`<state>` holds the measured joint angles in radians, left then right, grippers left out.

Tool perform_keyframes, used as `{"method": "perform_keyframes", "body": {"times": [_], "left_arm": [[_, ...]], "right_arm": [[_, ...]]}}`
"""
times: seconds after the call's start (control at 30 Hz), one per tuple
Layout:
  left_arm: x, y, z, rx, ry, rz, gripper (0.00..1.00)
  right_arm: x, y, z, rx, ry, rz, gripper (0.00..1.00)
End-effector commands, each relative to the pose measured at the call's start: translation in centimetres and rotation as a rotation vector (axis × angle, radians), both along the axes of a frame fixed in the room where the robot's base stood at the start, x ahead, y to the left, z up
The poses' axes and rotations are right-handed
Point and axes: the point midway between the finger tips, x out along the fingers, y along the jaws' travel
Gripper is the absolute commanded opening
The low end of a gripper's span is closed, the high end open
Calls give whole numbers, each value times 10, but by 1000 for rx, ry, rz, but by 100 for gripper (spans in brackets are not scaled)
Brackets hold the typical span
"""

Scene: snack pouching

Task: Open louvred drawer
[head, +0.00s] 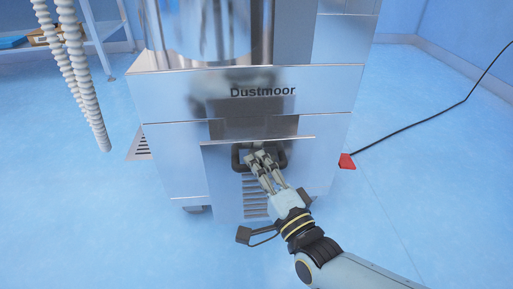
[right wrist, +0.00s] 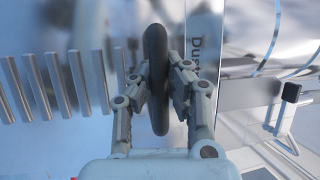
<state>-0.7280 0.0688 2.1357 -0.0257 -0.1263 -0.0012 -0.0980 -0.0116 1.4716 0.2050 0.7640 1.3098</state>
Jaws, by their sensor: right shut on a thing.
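The louvred drawer (head: 222,182) is a shiny metal front with a column of slots, low on the steel machine. Its top edge stands out from the machine body. A dark bar handle (head: 281,160) runs across its upper part. My right gripper (head: 262,157) is shut on the handle, hiding its middle. In the right wrist view the handle (right wrist: 157,60) passes between the two fingers (right wrist: 160,85), and the drawer's slots (right wrist: 60,85) show at the left. My left gripper is not in view.
The steel machine (head: 165,95) marked "Dustmoor" stands on the blue floor. A red piece (head: 347,161) with a black cable (head: 430,117) lies at its right. Ribbed white hoses (head: 85,85) hang at the left, before a shelf (head: 100,32). Floor in front is largely clear.

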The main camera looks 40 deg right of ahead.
Motion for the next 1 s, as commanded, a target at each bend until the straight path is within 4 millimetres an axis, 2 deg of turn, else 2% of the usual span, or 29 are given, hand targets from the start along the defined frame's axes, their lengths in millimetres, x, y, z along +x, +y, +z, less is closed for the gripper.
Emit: {"method": "perform_keyframes", "body": {"times": [0.2,0.4,0.6,0.97,1.0], "left_arm": [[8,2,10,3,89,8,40],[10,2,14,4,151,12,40],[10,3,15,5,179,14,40],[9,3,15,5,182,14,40],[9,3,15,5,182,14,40]], "right_arm": [[-35,21,-1,-1,7,0,0],[-57,34,-2,-1,8,0,0],[-66,40,-3,-2,9,1,0],[-67,40,-4,-2,11,2,0],[-67,40,-4,-2,11,2,15]]}}
